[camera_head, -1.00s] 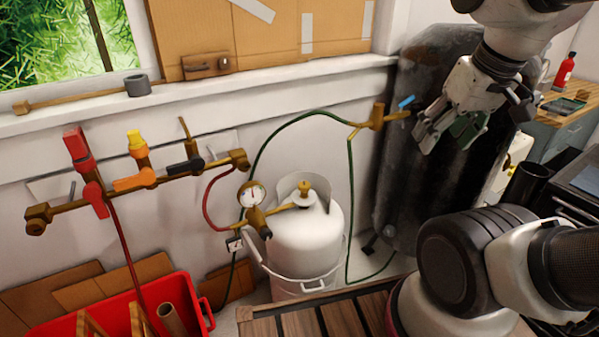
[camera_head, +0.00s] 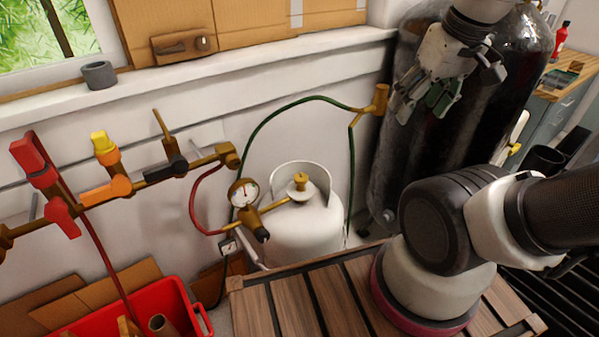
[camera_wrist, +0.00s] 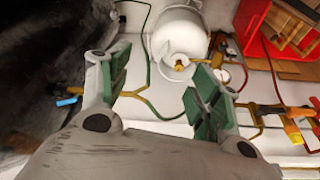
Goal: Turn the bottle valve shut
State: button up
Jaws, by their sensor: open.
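The white gas bottle (camera_head: 300,228) stands upright on the floor against the wall, inside a collar. Its brass valve knob (camera_head: 301,181) sits on top, with a brass fitting and pressure gauge (camera_head: 243,192) on its left. My gripper (camera_head: 422,98) is open and empty, up and to the right of the bottle, in front of the dark cylinder. In the wrist view, the green-padded fingers of my gripper (camera_wrist: 161,85) are spread apart. The white bottle (camera_wrist: 176,22) and its brass knob (camera_wrist: 181,63) show beyond them, touching neither finger.
A brass manifold (camera_head: 155,178) with red, orange and black valves runs along the left wall. A green hose (camera_head: 262,124) arches above the bottle. A blue-handled tap (camera_wrist: 66,101) is beside my gripper. A red crate (camera_head: 185,300) is lower left; a slatted wooden surface (camera_head: 290,300) is in front.

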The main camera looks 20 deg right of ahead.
jog(key=f, duration=0.1)
jog(key=n+g, duration=0.4)
jog(key=n, duration=1.3)
send_over(301, 177)
notch_tip(301, 177, down, 26)
jog(key=shift+s+f, duration=0.1)
jog(key=shift+s, duration=0.05)
jog(key=shift+w+f+n, duration=0.1)
jog(key=shift+w+n, duration=0.15)
jog(key=shift+n, duration=0.55)
notch_tip(301, 177, down, 8)
jog(key=shift+r, duration=0.2)
jog(key=c, duration=1)
